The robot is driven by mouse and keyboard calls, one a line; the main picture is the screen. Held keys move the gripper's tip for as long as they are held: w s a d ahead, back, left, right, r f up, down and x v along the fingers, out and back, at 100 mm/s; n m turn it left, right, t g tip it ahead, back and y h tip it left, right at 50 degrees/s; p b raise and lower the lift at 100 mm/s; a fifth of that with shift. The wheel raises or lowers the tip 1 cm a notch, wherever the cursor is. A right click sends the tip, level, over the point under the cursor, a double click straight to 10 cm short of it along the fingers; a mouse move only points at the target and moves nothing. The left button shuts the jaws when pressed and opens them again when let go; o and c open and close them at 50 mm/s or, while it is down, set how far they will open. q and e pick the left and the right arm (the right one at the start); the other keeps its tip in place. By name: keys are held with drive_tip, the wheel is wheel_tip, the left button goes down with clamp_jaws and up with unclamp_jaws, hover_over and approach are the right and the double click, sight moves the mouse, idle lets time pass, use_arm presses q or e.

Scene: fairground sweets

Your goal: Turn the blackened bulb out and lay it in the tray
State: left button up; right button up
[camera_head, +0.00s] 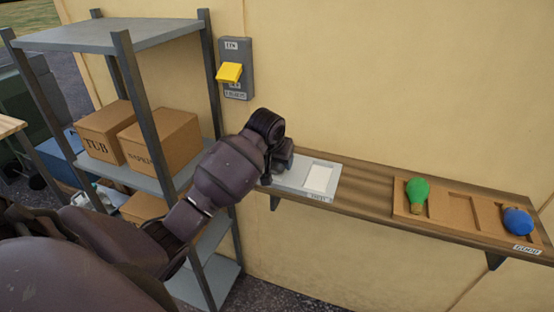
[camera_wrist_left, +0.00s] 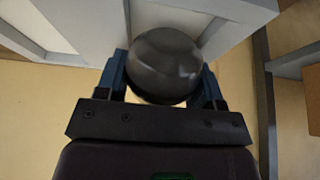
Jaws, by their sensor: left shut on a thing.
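The blackened bulb (camera_wrist_left: 166,62), a dark glossy round glass, is between the blue fingers of my left gripper (camera_wrist_left: 163,82) in the left wrist view. The gripper is shut on it. In the head view my left gripper (camera_head: 283,160) is at the left end of the wooden wall shelf, and the bulb is hidden there. The pale grey tray (camera_head: 296,185) with a white inset lies just right of the gripper on that shelf. Whether the bulb touches anything is unclear. My right gripper is out of view.
A wooden holder (camera_head: 440,217) with a green bulb (camera_head: 417,191) and a blue bulb (camera_head: 518,221) is at the shelf's right. A metal rack (camera_head: 130,35) with cardboard boxes stands left.

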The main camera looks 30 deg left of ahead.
use_arm(q)
drive_tip(key=o, duration=0.6)
drive_tip(key=shift+s+d+f, duration=0.15)
drive_tip(key=shift+f, duration=0.3)
drive_tip(key=shift+s+d+f, duration=0.1)
drive_tip(key=shift+s+f, duration=0.05)
drive_tip(key=shift+f, duration=0.25)
drive_tip(key=shift+o, duration=1.4)
drive_tip(key=shift+d, duration=0.25)
drive_tip(key=shift+a, duration=0.2)
drive_tip(key=shift+r, duration=0.65)
drive_tip(key=v, duration=1)
drive_tip(key=shift+w+d+r, duration=0.2)
drive_tip(key=shift+r, duration=0.3)
